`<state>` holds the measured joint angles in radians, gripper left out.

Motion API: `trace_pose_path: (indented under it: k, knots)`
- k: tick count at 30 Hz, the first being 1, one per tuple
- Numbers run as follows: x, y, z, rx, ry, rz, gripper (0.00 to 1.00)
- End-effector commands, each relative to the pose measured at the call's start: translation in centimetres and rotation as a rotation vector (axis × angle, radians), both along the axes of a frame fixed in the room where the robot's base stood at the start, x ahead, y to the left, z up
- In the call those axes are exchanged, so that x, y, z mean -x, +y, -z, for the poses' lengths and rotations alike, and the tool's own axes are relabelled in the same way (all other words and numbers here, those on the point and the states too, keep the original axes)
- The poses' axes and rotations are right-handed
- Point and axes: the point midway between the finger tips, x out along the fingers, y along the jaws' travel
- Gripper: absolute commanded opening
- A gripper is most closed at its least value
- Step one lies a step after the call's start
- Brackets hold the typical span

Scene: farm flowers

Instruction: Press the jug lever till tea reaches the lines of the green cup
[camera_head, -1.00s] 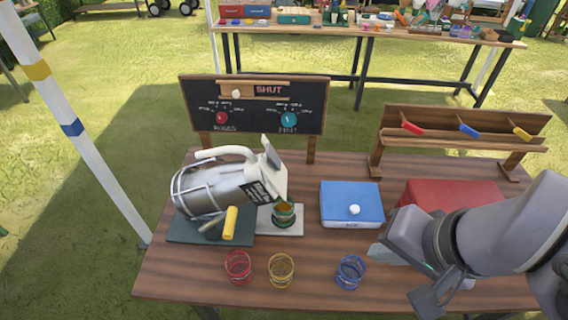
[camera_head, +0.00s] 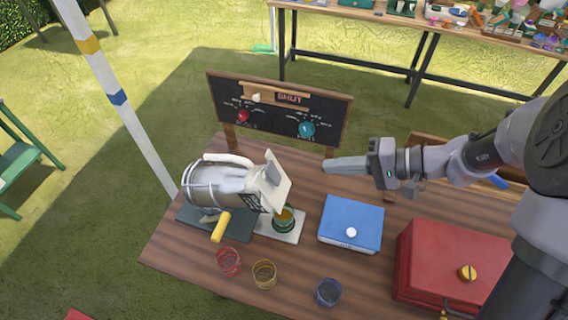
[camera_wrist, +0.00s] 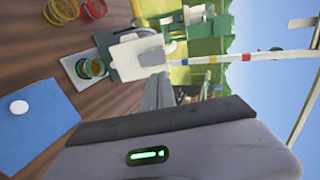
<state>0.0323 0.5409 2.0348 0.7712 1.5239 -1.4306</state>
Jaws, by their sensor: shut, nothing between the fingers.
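The silver jug (camera_head: 222,187) lies tilted on a dark stand (camera_head: 240,228), its white spout end (camera_head: 268,190) to the right. A yellow lever (camera_head: 221,226) sticks out at its lower front. The green cup (camera_head: 284,222) stands below the spout end on a pale plate (camera_head: 292,238); amber colour shows inside, but its level against the lines cannot be told. The cup also shows in the wrist view (camera_wrist: 91,68). My gripper (camera_head: 327,165) is shut and empty, in the air right of the jug and apart from it, pointing left. In the wrist view its fingers (camera_wrist: 158,92) point toward the jug.
A chalkboard (camera_head: 280,112) with knobs and a SHUT sign stands behind the jug. Red (camera_head: 229,262), yellow (camera_head: 264,274) and blue (camera_head: 328,292) cups stand along the front. A blue box (camera_head: 352,222) and a red box (camera_head: 450,262) are at the right.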

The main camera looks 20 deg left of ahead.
Motion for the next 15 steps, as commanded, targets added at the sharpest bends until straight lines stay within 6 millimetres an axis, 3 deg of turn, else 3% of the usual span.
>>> trace_pose_path:
  k: [15]
  knots:
    - [1.2,9.2,4.4,0.002,0.002,-0.005,0.0]
